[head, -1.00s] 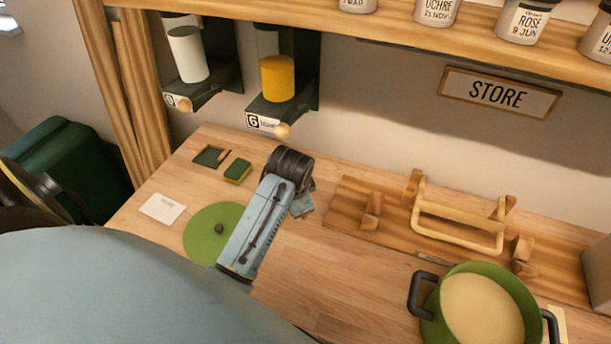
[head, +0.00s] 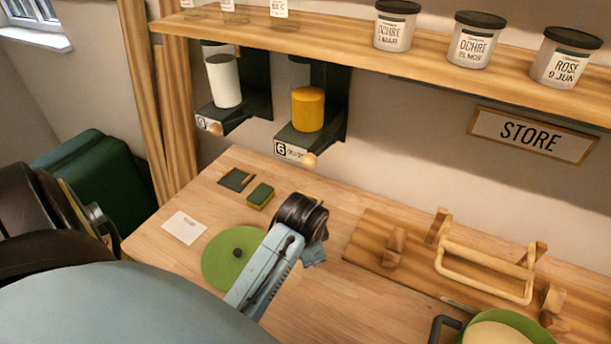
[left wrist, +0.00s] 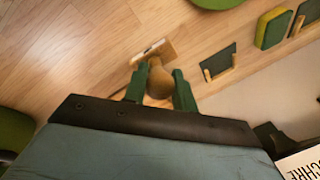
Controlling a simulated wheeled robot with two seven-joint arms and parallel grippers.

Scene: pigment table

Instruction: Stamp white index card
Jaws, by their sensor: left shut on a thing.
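The white index card (head: 183,227) lies flat at the left of the table in the head view, with small faint print on it. It is not seen in the left wrist view. In the left wrist view my left gripper (left wrist: 157,84) has its green fingers shut on the rounded wooden handle of a stamp (left wrist: 155,60). The stamp's flat base points away from the fingers; its printing face is hidden. In the head view this gripper is mostly hidden behind my wrist, right of the green disc (head: 226,270) and away from the card. My right gripper is not in view.
A green sponge-like pad (head: 260,196) and a dark square tray (head: 237,180) lie behind the disc. A wooden rack (head: 400,270) and a green pot (head: 500,335) are at the right. A shelf (head: 340,48) of jars overhangs the back. The table around the card is clear.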

